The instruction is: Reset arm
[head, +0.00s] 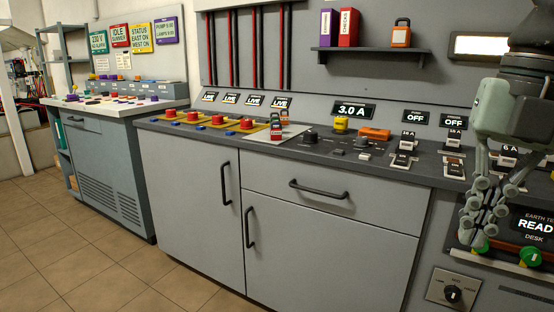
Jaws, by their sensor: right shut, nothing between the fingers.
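My right arm (515,100) comes in at the right edge, with its wrist above the grey counter. My right gripper (481,232) points downward in front of the counter's right end. Its fingers are together and hold nothing. The dark READ display (535,225) is beside the gripper. My left gripper is not in view.
The grey cabinet (330,230) carries red buttons (218,120), a red tag-like lock (276,127), a 3.0 A display (354,110) and several breaker switches (402,158). A shelf (370,51) holds binders and an orange lock. Tiled floor (90,250) is clear at left.

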